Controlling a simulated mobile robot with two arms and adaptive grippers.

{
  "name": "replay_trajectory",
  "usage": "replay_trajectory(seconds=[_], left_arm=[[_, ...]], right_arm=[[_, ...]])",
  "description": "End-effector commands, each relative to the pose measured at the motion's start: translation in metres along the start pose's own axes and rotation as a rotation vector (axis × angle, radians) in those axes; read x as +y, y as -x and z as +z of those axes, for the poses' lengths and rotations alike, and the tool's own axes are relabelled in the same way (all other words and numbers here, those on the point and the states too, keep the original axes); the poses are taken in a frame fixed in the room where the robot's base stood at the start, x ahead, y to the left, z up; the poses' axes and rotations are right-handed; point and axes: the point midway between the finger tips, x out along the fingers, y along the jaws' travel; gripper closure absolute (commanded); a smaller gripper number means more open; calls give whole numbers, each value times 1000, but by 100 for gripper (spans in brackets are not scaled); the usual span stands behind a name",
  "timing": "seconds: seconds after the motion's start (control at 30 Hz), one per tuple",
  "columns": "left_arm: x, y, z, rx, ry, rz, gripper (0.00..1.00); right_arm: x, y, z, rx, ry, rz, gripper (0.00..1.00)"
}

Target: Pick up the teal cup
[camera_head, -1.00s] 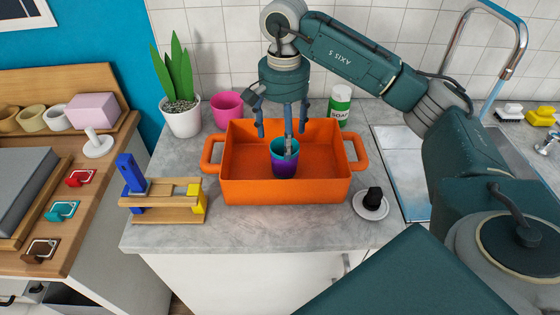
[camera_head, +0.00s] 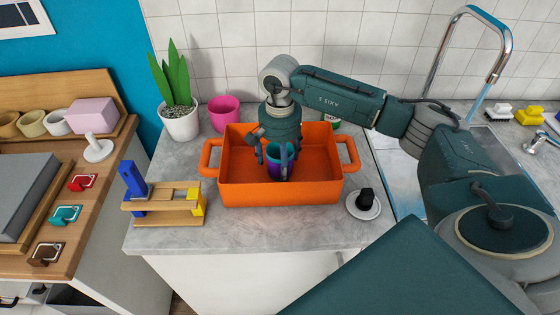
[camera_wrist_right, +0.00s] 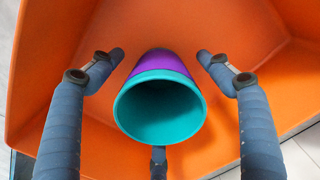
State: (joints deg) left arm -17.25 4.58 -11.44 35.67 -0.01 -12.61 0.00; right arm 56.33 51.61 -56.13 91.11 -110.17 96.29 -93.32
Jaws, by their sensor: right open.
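The teal cup (camera_head: 273,168), teal at the rim and inside and purple lower down, stands in the orange tray (camera_head: 280,193). In the right wrist view the teal cup (camera_wrist_right: 160,105) shows its open mouth towards the camera. My right gripper (camera_head: 277,160) is lowered into the tray from above. Its fingers (camera_wrist_right: 160,75) are spread open around the cup, with visible gaps on the left and right sides; another finger shows below the rim. The head view hides part of the cup behind the fingers. My left gripper is not in view.
A pink cup (camera_head: 224,112) and a potted plant (camera_head: 180,118) stand behind the tray. A white and green can (camera_head: 332,126) is mostly hidden by my arm. A wooden stand (camera_head: 165,203) is left, a saucer (camera_head: 362,208) right.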

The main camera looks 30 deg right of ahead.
Motion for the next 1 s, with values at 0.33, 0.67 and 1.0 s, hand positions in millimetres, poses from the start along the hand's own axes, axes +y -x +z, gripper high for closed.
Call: replay_trajectory(seconds=[0.33, 0.67, 1.0], left_arm=[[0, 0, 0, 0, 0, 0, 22], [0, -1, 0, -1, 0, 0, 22], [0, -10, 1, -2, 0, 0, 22]], right_arm=[[0, 0, 0, 0, 0, 0, 68], [0, 1, 0, 0, 0, 0, 69], [-1, 32, -1, 3, 0, -5, 69]])
